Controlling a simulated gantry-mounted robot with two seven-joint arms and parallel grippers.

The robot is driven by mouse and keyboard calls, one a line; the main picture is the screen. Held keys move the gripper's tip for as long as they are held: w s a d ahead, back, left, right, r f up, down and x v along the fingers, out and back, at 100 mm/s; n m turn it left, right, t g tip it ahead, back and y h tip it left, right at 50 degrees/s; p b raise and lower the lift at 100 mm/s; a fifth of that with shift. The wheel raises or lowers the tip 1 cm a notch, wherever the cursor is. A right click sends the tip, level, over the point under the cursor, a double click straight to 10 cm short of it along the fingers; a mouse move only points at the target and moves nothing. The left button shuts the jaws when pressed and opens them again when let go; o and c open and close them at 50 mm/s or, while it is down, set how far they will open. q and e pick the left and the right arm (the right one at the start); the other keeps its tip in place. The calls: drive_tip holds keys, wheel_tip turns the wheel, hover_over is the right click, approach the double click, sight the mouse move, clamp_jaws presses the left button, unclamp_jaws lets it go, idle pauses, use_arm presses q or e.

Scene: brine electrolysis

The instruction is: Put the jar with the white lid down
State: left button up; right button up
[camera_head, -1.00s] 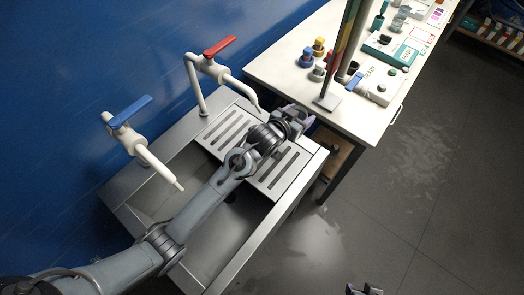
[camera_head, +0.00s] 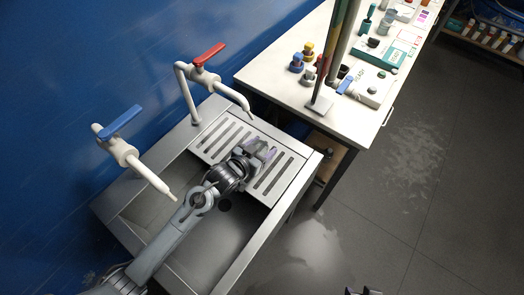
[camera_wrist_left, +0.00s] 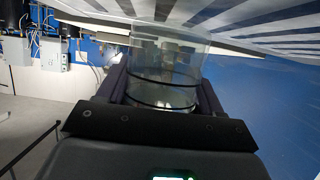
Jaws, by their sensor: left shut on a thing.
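A clear glass jar (camera_wrist_left: 165,72) with dark rings around it stands out between the two fingers in the left wrist view. My left gripper (camera_head: 264,152) is shut on it, and its fingers (camera_wrist_left: 163,92) press on both sides. In the head view the gripper is over the slotted drainboard (camera_head: 223,138) of the sink, and the jar is mostly hidden by the gripper. I cannot make out a white lid. I cannot tell whether the jar touches the drainboard. My right gripper (camera_head: 363,291) only just shows at the bottom edge.
The sink basin (camera_head: 160,205) lies left of the drainboard. A red-handled tap (camera_head: 207,53) and a blue-handled tap (camera_head: 120,125) reach over the sink. A white table (camera_head: 350,127) behind holds several small capped jars, a stand and boxes.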

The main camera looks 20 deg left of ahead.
use_arm(q)
drive_tip(key=shift+f, duration=0.8)
drive_tip(key=shift+f, duration=0.1)
drive_tip(key=o, duration=1.2)
drive_tip(key=shift+f, duration=0.1)
